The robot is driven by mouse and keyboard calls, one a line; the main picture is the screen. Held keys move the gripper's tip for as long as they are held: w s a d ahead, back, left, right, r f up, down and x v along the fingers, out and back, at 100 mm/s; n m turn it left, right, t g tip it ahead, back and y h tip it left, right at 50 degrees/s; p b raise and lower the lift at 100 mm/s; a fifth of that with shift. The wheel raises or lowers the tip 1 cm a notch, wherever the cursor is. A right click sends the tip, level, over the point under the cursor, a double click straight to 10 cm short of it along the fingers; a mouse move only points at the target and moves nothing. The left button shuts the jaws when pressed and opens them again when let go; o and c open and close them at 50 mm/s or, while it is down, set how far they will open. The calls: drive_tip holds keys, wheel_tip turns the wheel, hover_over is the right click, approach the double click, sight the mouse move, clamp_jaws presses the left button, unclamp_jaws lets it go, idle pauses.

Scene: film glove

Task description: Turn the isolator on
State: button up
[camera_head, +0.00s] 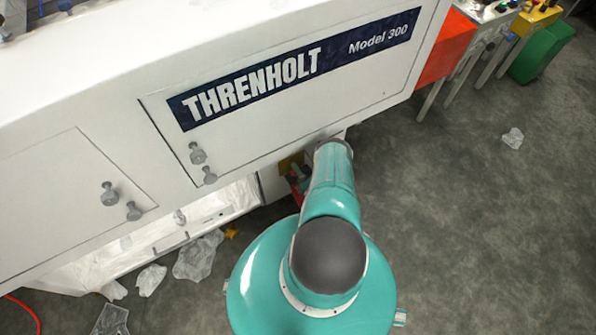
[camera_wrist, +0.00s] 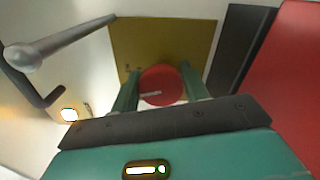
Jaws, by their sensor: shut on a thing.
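The isolator shows in the wrist view as a round red knob (camera_wrist: 162,86) on a yellow plate (camera_wrist: 150,42). A pale mark lies across the knob's face. My gripper (camera_wrist: 160,82) has its two green fingers on either side of the knob and is shut on it. In the head view my teal arm reaches to the lower edge of the white machine. A bit of the yellow plate (camera_head: 291,161) shows there beside the arm, and the arm hides most of the isolator.
The white THRENHOLT machine (camera_head: 270,125) overhangs the place where my arm reaches. In the wrist view a grey lever (camera_wrist: 60,45) is at left and a red panel (camera_wrist: 289,90) at right. Clear plastic scraps (camera_head: 198,256) lie on the floor. The floor at right is mostly free.

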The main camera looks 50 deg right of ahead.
drive_tip(key=shift+w+r, duration=0.15)
drive_tip(key=o, duration=1)
drive_tip(key=shift+s, duration=0.2)
